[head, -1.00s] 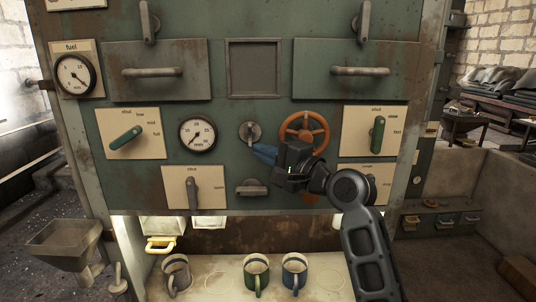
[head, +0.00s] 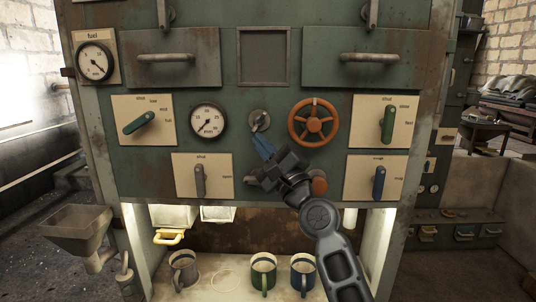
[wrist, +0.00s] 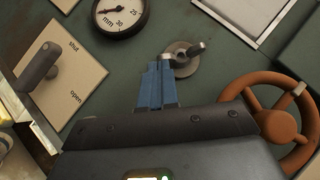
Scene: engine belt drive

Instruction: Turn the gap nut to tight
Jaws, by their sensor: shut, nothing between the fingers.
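A round metal fitting with a short handle (head: 259,121), which I take for the gap nut, is on the green panel between the mm gauge (head: 207,121) and the orange handwheel (head: 313,122). In the wrist view the fitting (wrist: 182,58) lies just beyond the fingertips, its handle pointing right. I see no tight mark beside it. My gripper (head: 263,144) has blue fingers pressed together, empty, just below the fitting. The fingers (wrist: 158,68) also show closed in the wrist view. Whether they touch the fitting is unclear.
A shut/open lever (head: 199,180) stands lower left. A blue lever (head: 379,182) and a green lever (head: 388,124) are at right. A dark handle below the fitting is partly hidden by my gripper. Mugs (head: 263,273) stand on the shelf below.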

